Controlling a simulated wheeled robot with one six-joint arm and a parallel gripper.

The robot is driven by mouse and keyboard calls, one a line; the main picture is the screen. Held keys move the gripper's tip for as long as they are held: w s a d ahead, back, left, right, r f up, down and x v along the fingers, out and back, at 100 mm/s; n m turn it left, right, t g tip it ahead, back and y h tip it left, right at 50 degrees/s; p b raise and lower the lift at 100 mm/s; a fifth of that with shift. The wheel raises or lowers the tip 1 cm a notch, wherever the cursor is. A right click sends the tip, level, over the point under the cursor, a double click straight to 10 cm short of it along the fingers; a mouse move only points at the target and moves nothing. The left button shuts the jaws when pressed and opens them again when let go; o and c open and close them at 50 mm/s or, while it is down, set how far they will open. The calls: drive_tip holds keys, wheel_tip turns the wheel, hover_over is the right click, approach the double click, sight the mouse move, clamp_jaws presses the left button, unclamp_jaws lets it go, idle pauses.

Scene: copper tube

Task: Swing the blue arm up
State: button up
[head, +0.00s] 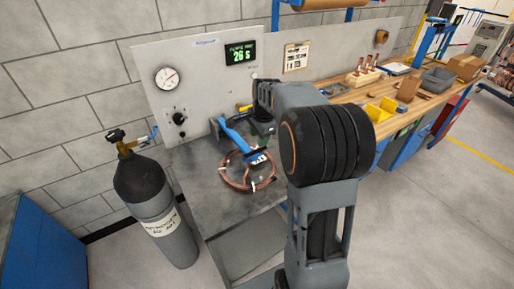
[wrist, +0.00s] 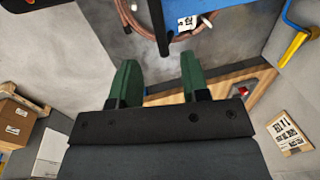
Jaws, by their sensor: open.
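The blue arm (head: 236,138) slopes down across the steel bench top, its lower end by a white label over a copper tube coil (head: 236,182). My gripper (head: 262,128) is to the right of the blue arm in the head view, partly hidden by my own wrist. In the wrist view my gripper (wrist: 158,80) shows two green fingers spread apart with nothing between them. The copper coil (wrist: 135,25) and part of a blue piece (wrist: 230,12) lie beyond the fingertips. Any contact with the blue arm is not shown.
A grey panel (head: 205,90) with a gauge and green display stands behind the bench. A gas cylinder (head: 150,190) stands left. A yellow-ended handle (wrist: 295,45) is at the wrist view's right. A wooden bench (head: 345,97) with bins and a carton runs right.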

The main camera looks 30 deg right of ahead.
sight(257, 150)
drive_tip(key=shift+w+a+f+p, duration=0.1)
drive_tip(key=shift+w+f, duration=0.1)
drive_tip(key=shift+f, duration=0.95)
drive_tip(key=shift+w+d+f+p, duration=0.1)
drive_tip(key=shift+w+f, duration=0.15)
drive_tip(key=shift+f, duration=0.85)
drive_tip(key=shift+w+a+f+p, duration=0.1)
drive_tip(key=shift+w+f, duration=0.1)
drive_tip(key=shift+f, duration=0.95)
clamp_jaws()
